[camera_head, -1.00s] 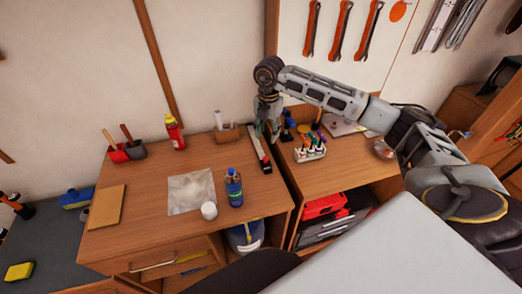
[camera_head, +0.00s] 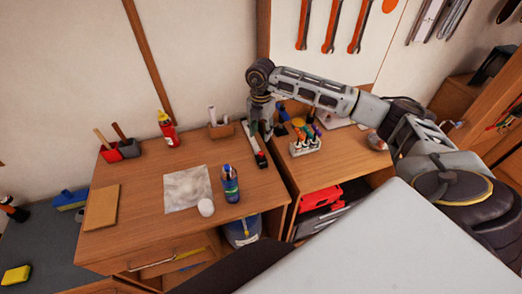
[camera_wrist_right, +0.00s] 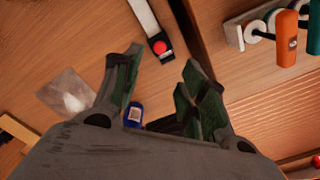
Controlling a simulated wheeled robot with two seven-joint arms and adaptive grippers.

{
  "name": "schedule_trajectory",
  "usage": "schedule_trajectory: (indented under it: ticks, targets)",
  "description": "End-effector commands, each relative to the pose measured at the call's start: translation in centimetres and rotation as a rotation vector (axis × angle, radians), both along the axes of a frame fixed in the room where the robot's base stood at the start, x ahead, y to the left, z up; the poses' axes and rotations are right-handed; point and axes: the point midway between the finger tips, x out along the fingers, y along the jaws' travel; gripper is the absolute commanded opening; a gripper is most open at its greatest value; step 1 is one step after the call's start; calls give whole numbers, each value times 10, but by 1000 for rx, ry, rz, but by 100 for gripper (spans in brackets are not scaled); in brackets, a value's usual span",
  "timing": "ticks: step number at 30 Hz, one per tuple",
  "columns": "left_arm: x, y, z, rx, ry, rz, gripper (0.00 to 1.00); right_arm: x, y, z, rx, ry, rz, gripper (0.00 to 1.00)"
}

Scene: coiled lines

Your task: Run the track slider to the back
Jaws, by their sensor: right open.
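The track (camera_wrist_right: 143,14) is a pale strip with a black end, running front to back near the right edge of the wooden desk. It also shows in the head view (camera_head: 254,143). A black piece with a red knob (camera_wrist_right: 159,47) sits at its front end; the knob also shows in the head view (camera_head: 261,157). My right gripper (camera_wrist_right: 162,62) is open and empty, its fingertips apart on either side of the knob in the wrist view. In the head view my right gripper (camera_head: 262,128) is over the track's back part, hiding it. My left gripper is not in view.
A blue bottle (camera_head: 231,184) and white jar (camera_head: 206,207) stand left of the track's front. A pen holder (camera_head: 221,129) is left of its back. A screwdriver rack (camera_head: 305,145) stands on the cabinet to the right. The front right desk corner is clear.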

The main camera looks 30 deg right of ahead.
Motion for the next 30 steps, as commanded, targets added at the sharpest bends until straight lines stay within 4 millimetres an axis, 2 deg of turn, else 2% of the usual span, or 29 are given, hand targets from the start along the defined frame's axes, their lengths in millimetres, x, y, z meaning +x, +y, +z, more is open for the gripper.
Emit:
schedule_trajectory:
  ticks: [21, 30]
  targets:
    - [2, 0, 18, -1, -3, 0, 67, 0, 0, -93, 0, 2, -1, 42]
    - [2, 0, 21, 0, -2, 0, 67, 0, 0, -110, 1, 0, -1, 42]
